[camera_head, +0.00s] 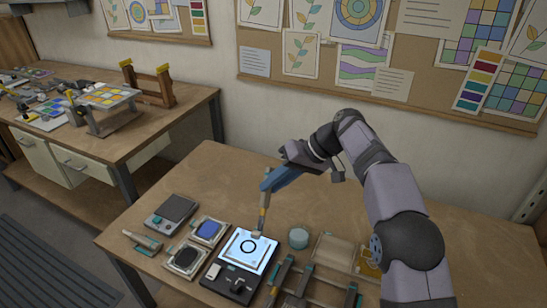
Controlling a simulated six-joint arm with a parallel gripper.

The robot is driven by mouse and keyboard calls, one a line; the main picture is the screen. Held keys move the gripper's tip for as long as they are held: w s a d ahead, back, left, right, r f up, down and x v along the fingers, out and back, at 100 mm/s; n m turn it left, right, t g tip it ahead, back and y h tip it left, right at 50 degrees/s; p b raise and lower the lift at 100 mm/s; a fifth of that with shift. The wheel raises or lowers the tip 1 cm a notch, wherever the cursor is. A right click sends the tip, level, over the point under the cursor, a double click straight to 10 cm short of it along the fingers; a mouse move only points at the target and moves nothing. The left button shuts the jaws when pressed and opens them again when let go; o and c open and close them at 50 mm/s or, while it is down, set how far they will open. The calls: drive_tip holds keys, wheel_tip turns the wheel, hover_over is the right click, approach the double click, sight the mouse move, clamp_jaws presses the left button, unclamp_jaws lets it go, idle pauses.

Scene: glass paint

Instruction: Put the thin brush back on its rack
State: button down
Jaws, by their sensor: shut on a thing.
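My gripper (266,186) points down, shut on the thin brush (263,212). The brush hangs nearly upright, its lower end over the lit panel (262,246) near its upper right part. I cannot tell whether the tip touches the panel. A rack-like frame of dark bars with teal ends (310,283) stands at the front edge of the view, right of the panel. It is partly cut off, and I cannot tell for sure that it is the brush's rack.
A pale round jar (299,238) stands right of the panel. Trays with blue (208,231) and black (186,257) contents, a grey scale-like device (171,213) and a small teal-ended holder (142,243) lie left. The table's back (230,180) is clear.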

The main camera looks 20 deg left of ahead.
drive_tip(key=s+d+f+m+g+h+p, duration=0.1)
drive_tip(key=s+d+f+m+h+p, duration=0.1)
drive_tip(key=d, duration=0.4)
drive_tip(key=s+d+f+m+g+h+p, duration=0.2)
drive_tip(key=s+d+f+m+h, duration=0.1)
drive_tip(key=d+f, duration=0.3)
drive_tip(key=s+d+f+m+g+h+p, duration=0.1)
drive_tip(key=s+d+f+m, duration=0.3)
drive_tip(key=d, duration=0.4)
drive_tip(key=shift+s+d+f+m+g+h+p, duration=0.2)
drive_tip(key=shift+f+m+g+h+p, duration=0.15)
drive_tip(key=shift+f+h+p, duration=0.3)
drive_tip(key=shift+r, duration=0.1)
drive_tip(key=shift+f+b, duration=2.05)
drive_tip(key=shift+f, duration=0.4)
drive_tip(key=shift+r, duration=0.1)
